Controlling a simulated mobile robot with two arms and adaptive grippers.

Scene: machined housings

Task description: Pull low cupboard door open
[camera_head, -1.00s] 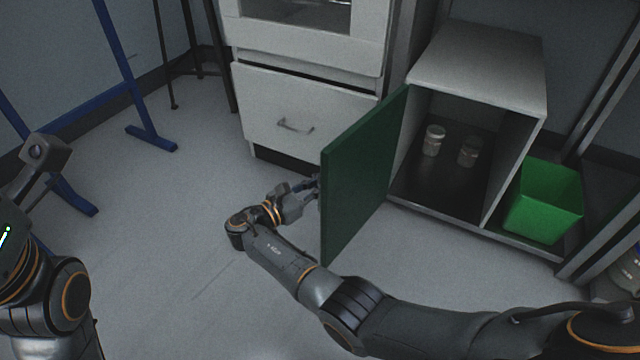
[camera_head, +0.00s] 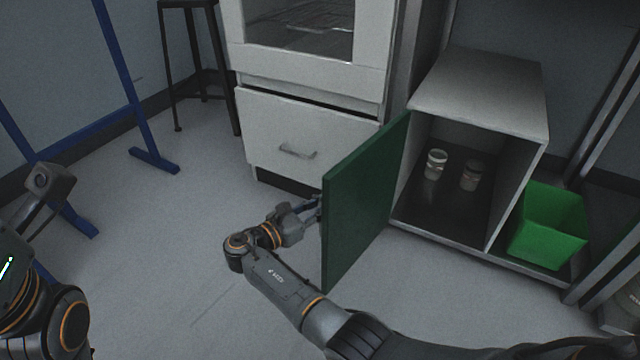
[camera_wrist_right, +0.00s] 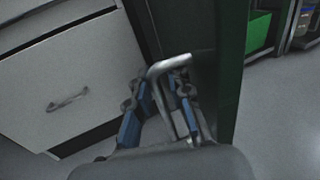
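The low cupboard (camera_head: 480,92) is a grey box on the right with its front uncovered. Its green door (camera_head: 365,200) stands swung wide open, toward the left and front; it also shows edge-on in the right wrist view (camera_wrist_right: 231,70). A bent metal handle (camera_wrist_right: 157,69) sticks out from the door's outer face. My right gripper (camera_wrist_right: 160,90) is at this handle, its blue-padded fingers spread on either side of the bar with a gap showing. In the head view the right gripper (camera_head: 309,207) is beside the door's outer face.
Two jars (camera_head: 436,164) stand inside the cupboard. A green bin (camera_head: 548,225) sits right of it on a low shelf. A white drawer cabinet (camera_head: 310,135) stands behind the door. Blue stand legs (camera_head: 150,158) are at the left. The floor left of the door is clear.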

